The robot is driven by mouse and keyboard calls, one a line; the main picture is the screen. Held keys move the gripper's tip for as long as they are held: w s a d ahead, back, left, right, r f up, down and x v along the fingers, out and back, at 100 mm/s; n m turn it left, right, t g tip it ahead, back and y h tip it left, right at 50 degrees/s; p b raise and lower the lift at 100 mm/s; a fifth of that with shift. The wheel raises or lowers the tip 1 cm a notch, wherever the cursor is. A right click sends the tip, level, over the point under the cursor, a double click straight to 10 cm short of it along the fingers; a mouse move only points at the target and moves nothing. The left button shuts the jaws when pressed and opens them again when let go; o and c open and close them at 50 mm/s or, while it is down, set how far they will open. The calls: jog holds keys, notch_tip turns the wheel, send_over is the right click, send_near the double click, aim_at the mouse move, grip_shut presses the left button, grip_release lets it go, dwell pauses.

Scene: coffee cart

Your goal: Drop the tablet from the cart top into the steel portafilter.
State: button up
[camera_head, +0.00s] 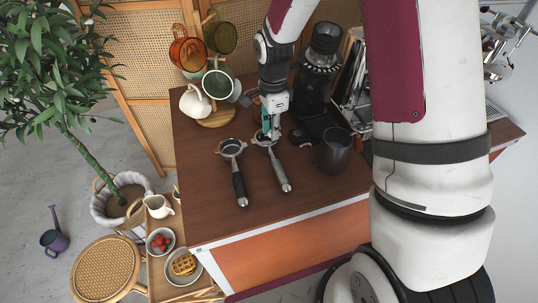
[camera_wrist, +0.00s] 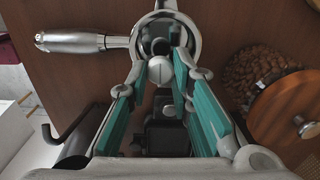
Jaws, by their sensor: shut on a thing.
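The steel portafilter, with a grey metal handle, lies on the brown cart top (camera_head: 300,205) in the head view (camera_head: 280,175). In the wrist view its handle (camera_wrist: 80,42) points left and its round basket rim (camera_wrist: 198,35) is at the top centre. My gripper (camera_head: 268,135) points down at the basket end. In the wrist view my gripper (camera_wrist: 160,72) is shut on the tablet (camera_wrist: 159,68), a small pale disc with a line across it. The tablet overlaps the near part of the basket opening there. Its height above the basket is unclear. It is hidden in the head view.
A black-handled portafilter (camera_head: 238,182) lies to the left. A dark metal cup (camera_head: 333,152) stands to the right, and a black grinder (camera_head: 318,70) behind it. A mug tree with several mugs (camera_head: 222,84) stands at the back left. The front cart top is clear.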

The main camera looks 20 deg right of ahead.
jog(key=o, duration=0.8)
jog(key=shift+r, duration=6.05)
